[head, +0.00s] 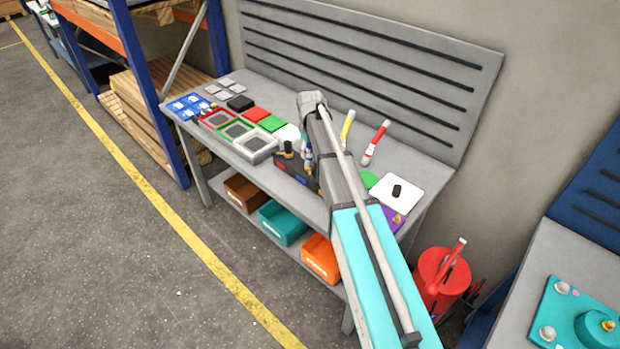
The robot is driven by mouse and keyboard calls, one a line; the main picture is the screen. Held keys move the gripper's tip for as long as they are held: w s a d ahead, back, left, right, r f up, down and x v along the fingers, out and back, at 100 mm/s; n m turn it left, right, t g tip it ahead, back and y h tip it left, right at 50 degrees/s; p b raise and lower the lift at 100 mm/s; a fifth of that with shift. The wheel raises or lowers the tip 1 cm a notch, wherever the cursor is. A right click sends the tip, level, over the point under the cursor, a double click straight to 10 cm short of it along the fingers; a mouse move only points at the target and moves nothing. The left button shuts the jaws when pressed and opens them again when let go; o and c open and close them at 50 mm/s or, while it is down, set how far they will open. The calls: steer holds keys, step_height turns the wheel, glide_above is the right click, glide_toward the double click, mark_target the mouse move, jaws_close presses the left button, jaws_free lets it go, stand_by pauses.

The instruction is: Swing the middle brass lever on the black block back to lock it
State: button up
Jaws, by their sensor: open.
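The black block (294,171) sits near the front edge of the grey workbench (226,152), just left of my arm. Its front carries small coloured marks, red at the left and blue at the right. A dark fitting with a brass top (288,147) stands at its left end. A blue and silver fitting (308,155) stands beside my arm. My arm covers the block's right part, so I cannot make out the middle brass lever or its position. My gripper is hidden behind my arm.
Left of the block are trays (259,149), red and green plates and blue pieces (189,106). To the right lie a white plate (397,195) with a black piece, a red marker (375,142) and a yellow one (347,128). A slotted panel (370,70) backs the bench.

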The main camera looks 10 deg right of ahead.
mark_target(310, 175)
steer(key=shift+f+b, duration=5.35)
steer(key=shift+f, duration=0.3)
jaws_close()
